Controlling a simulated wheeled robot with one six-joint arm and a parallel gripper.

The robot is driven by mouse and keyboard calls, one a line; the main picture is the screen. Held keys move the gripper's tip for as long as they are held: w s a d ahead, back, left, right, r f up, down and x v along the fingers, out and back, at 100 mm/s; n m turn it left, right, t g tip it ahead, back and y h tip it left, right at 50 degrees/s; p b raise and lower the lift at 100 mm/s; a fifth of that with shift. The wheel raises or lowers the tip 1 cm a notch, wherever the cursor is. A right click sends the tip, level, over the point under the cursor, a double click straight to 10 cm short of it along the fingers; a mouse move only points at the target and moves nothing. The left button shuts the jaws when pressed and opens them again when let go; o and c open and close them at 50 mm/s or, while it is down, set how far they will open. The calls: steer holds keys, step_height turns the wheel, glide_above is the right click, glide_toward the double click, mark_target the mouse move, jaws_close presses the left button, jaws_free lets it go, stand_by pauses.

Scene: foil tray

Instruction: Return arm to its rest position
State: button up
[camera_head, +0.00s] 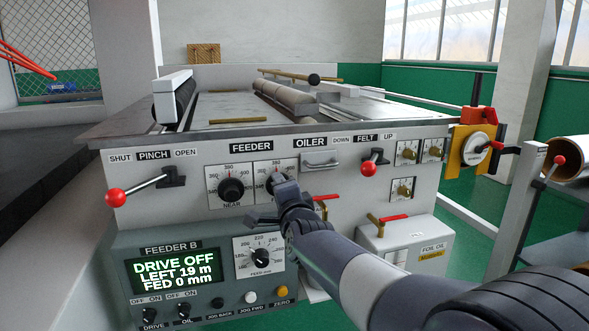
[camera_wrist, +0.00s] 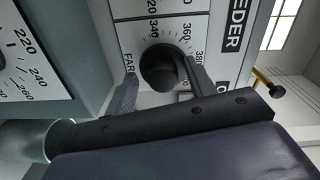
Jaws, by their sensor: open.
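My arm reaches in from the lower right of the head view. My gripper (camera_head: 268,200) is in front of the feeder machine's front panel (camera_head: 215,148). Its two fingers are apart with nothing visibly gripped. In the wrist view, the black FAR dial knob (camera_wrist: 160,68) shows between the fingers of my gripper (camera_wrist: 163,85), and the right finger overlaps the knob's edge. I cannot tell whether the fingers touch it. In the head view my gripper hides much of that knob.
The Feeder B box (camera_head: 190,250) stands below and left of my gripper; its display reads DRIVE OFF. A red-knobbed PINCH lever (camera_head: 140,188) and FELT lever (camera_head: 371,164) stick out from the panel. A grey foil oil box (camera_head: 405,240) stands to the right.

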steer(key=n+p, duration=0.1)
steer(key=p, duration=0.1)
steer(key=n+p, duration=0.2)
steer(key=p, duration=0.1)
steer(key=shift+s+r+n, duration=0.15)
steer(key=shift+r+n, duration=0.15)
steer(key=shift+r, duration=0.1)
steer(key=n+p, duration=0.4)
steer(key=p, duration=0.3)
steer(key=shift+n, duration=0.3)
steer(key=n+p, duration=0.6)
steer(key=p, duration=0.3)
steer(key=shift+f, duration=0.15)
steer(key=shift+s+d+f, duration=0.1)
steer(key=shift+s+f, duration=0.05)
steer(key=shift+v, duration=1)
steer(key=shift+f, duration=0.1)
